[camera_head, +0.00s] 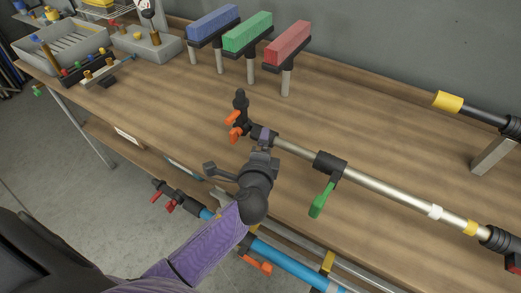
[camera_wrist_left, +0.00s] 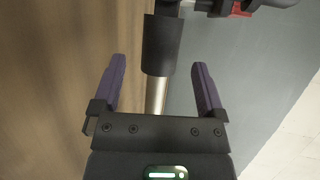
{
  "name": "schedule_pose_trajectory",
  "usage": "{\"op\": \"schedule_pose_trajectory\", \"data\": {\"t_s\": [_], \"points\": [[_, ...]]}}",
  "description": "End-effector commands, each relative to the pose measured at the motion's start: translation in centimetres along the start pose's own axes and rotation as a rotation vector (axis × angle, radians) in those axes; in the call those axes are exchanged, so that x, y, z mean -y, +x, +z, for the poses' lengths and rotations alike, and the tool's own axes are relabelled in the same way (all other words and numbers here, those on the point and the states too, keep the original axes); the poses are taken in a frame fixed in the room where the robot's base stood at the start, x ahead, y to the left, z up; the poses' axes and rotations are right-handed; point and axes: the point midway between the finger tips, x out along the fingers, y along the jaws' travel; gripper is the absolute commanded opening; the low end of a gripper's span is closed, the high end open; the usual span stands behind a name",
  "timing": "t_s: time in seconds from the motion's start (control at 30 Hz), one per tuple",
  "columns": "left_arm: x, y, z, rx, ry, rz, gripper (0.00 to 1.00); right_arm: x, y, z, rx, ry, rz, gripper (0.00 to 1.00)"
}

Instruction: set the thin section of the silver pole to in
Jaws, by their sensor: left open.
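The silver pole (camera_head: 385,187) runs diagonally above the wooden table. Its thin section (camera_head: 296,150) is short and leaves a black collar (camera_head: 330,164) with a green lever (camera_head: 321,198) hanging down. At its far-left end is a black fitting with orange levers (camera_head: 235,125). My left gripper (camera_head: 264,134) is at the thin section's end, beside this fitting. In the left wrist view, my gripper (camera_wrist_left: 160,85) is open, with the silver pole (camera_wrist_left: 155,97) and black sleeve (camera_wrist_left: 161,45) between or behind its purple fingers. Contact cannot be told. My right gripper is not in view.
Blue, green and red blocks (camera_head: 287,43) stand on posts behind. A grey bin (camera_head: 68,50) is at the back left. A blue pole (camera_head: 285,262) with orange and red levers lies lower, along the table's front. A yellow-ended black bar (camera_head: 448,102) is at the right.

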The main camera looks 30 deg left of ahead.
Motion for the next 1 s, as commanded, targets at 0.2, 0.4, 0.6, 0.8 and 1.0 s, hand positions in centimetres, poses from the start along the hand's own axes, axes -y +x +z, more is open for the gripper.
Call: {"op": "schedule_pose_trajectory", "data": {"t_s": [0.2,0.4,0.6,0.8,1.0], "points": [[0.1,-4.5,0.0,-0.001,-0.001,0.002,0.92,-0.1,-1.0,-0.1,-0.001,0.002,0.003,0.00],[0.0,-5.3,0.0,0.000,0.000,0.000,0.92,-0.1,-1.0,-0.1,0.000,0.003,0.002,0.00],[0.0,-5.3,0.0,0.000,0.000,0.000,0.92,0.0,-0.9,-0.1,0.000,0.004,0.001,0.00],[-0.9,-5.9,1.0,0.038,-0.108,0.067,0.92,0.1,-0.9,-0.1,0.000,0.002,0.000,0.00],[-5.7,-10.8,3.9,0.223,-0.626,0.442,0.92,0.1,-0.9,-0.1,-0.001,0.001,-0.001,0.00]]}}
